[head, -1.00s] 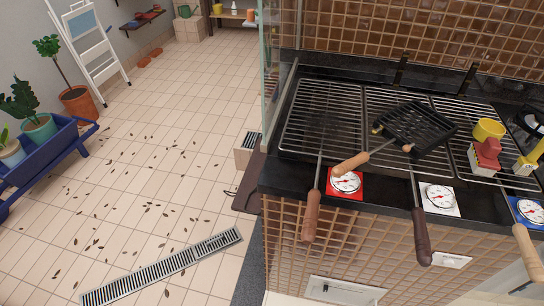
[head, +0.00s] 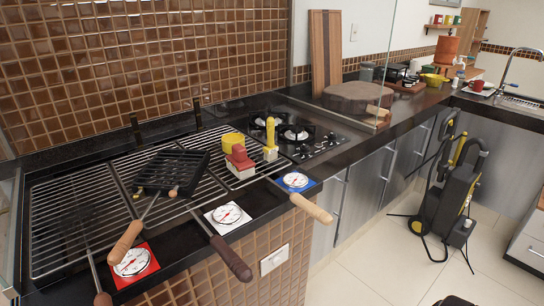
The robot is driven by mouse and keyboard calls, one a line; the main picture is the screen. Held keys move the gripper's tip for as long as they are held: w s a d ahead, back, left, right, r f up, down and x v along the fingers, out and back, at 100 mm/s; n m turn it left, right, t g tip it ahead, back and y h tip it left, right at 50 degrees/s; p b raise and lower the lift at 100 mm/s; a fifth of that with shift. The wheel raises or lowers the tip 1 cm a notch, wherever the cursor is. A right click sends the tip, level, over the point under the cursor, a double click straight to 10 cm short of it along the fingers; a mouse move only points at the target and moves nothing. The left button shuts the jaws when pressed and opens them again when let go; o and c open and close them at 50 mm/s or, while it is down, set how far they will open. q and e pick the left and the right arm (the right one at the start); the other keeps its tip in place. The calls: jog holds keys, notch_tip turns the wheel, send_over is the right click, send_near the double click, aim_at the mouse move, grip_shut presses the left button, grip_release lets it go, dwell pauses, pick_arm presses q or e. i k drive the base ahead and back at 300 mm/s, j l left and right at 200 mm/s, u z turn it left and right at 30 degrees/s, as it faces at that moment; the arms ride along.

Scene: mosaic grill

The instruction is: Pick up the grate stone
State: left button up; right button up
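No object is labelled, and I cannot tell for certain which one is the grate stone. A block with a red top and pale base (head: 240,162) sits on the right part of the grill grate (head: 80,205). A yellow cup (head: 232,141) stands just behind it. A yellow upright tool (head: 270,141) with a pale base stands to its right. Neither of my grippers is in view.
A black grill basket (head: 171,172) with a wooden handle lies on the grate. Dial gauges (head: 131,262) and long handles line the front edge. A gas hob (head: 295,134) and glass pane are to the right. A pressure washer (head: 452,190) stands on open floor.

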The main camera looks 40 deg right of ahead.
aim_at(240, 165)
jog(key=z, duration=1)
